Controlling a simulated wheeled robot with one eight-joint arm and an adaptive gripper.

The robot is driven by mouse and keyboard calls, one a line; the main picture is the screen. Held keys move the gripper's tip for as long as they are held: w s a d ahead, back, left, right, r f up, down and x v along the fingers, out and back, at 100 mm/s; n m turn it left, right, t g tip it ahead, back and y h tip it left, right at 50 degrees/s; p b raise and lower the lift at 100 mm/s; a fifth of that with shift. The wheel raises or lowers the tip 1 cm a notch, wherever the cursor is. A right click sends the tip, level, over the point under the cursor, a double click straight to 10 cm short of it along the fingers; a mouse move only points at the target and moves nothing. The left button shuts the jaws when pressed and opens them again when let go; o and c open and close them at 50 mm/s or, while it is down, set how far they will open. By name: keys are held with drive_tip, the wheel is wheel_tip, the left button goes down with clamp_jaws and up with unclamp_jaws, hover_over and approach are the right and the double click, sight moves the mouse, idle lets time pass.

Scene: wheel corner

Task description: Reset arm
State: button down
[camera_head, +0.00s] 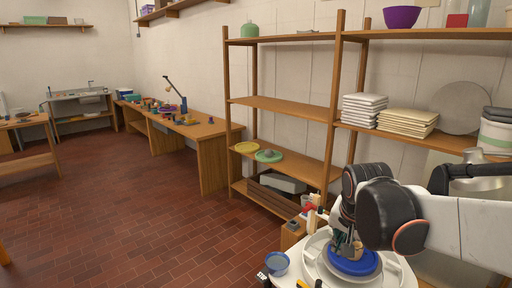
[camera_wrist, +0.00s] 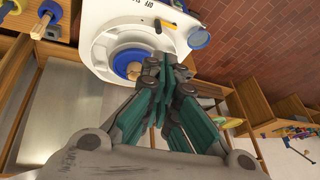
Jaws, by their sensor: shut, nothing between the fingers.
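My arm reaches in from the right in the head view, and my gripper (camera_head: 346,246) points down over the white pottery wheel (camera_head: 312,262). In the wrist view my gripper (camera_wrist: 165,66) is shut and empty, its green-padded fingers together. The wheel (camera_wrist: 94,28) has a blue disc (camera_head: 352,266) in its basin, which also shows in the wrist view (camera_wrist: 122,58). A small tan lump (camera_wrist: 133,71) sits on the disc, close to the fingertips in the picture. I cannot tell whether they touch it. The gripper hides part of the disc.
A blue bowl (camera_head: 277,262) sits at the wheel's left edge. Small tools (camera_head: 313,210) stand behind the wheel. A wooden shelf (camera_head: 285,106) with plates and stacked slabs (camera_head: 406,121) rises close behind. The brick floor (camera_head: 130,220) to the left is open.

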drive_tip(key=s+a+n+t, duration=0.1)
drive_tip(key=s+n, duration=0.6)
drive_tip(key=s, duration=1.1)
drive_tip(key=shift+a+t+y, duration=0.15)
drive_tip(key=shift+t+y, duration=0.25)
drive_tip(key=shift+t, duration=0.3)
drive_tip(key=shift+f, duration=0.1)
idle(0.5)
